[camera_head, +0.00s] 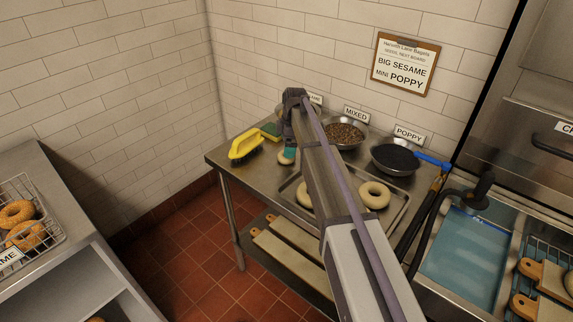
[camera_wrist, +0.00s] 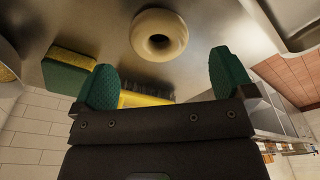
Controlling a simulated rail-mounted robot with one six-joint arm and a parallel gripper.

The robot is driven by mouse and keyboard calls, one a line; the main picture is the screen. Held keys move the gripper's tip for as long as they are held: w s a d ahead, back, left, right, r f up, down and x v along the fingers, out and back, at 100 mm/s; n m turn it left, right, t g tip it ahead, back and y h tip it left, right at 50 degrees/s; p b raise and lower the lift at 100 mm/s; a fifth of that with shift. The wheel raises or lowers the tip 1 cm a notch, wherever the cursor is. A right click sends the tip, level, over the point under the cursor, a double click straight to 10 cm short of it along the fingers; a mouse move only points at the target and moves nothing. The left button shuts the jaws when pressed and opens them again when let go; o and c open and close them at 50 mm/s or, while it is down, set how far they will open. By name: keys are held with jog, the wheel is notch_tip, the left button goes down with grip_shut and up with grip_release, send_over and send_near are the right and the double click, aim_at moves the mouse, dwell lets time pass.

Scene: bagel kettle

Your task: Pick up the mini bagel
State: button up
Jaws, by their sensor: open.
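The mini bagel (camera_head: 283,160) is a small pale ring on the steel table, left of the tray, partly hidden by my gripper in the head view. In the wrist view the mini bagel (camera_wrist: 160,20) lies flat at the top middle, beyond my fingertips, its hole visible. My gripper (camera_wrist: 168,78) is open with two green pads spread apart and nothing between them. In the head view my gripper (camera_head: 290,152) hangs just above the bagel. I cannot tell the exact gap.
Two larger pale bagels lie on a metal tray (camera_head: 398,208); one bagel (camera_head: 375,195) shows clearly. A yellow brush (camera_head: 244,146) and a green sponge (camera_head: 270,130) lie to the left. Bowls of mixed seeds (camera_head: 344,133) and poppy (camera_head: 395,159) stand behind. A sign (camera_head: 405,64) reads "BIG SESAME, MINI POPPY".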

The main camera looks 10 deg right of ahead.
jog(key=f+b, duration=0.5)
jog(key=shift+w+a+f, duration=0.1)
jog(key=shift+a+f, duration=0.05)
jog(key=shift+a, duration=0.05)
jog(key=shift+r, duration=0.25)
jog(key=c, duration=1)
